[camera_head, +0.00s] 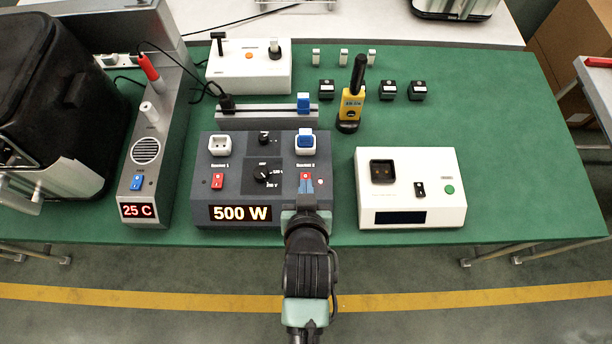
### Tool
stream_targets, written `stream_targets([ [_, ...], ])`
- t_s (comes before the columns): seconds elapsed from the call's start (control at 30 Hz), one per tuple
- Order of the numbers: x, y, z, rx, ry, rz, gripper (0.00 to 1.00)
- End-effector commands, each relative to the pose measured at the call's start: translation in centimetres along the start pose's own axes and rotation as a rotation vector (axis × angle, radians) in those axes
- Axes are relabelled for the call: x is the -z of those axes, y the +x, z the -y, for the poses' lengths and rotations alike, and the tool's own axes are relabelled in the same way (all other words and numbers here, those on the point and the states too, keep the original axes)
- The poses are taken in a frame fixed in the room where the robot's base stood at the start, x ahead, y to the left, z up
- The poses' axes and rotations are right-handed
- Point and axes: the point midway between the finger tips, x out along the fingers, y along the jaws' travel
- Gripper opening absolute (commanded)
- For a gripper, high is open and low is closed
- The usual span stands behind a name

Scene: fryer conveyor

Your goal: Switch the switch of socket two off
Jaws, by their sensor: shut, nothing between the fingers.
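A dark grey power box (240,184) stands near the front edge of the green table, with a display reading 500 W. Socket two (305,142), at its upper right, has a blue plug-like part in it. Its red switch (305,177) sits just below the socket, partly hidden at its lower end. My gripper (306,186) is shut and empty, with its fingertips at or just in front of this switch; I cannot tell whether they touch. Socket one (220,144) is empty at the left, with its own red switch (217,181) below.
A rotary knob (264,172) sits between the two switches. A grey device (150,170) reading 25 C stands at the left. A white box (410,187) stands at the right, and a yellow handheld device (351,104) stands behind. The table's far right is clear.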

Motion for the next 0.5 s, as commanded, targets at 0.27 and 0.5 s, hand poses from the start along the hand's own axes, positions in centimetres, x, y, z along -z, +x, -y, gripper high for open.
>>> stream_targets([
  [0.27,0.1,4.7,0.0,-0.001,0.000,0.000,0.00],
  [0.5,-1.5,7.3,0.0,0.000,0.000,0.003,0.00],
])
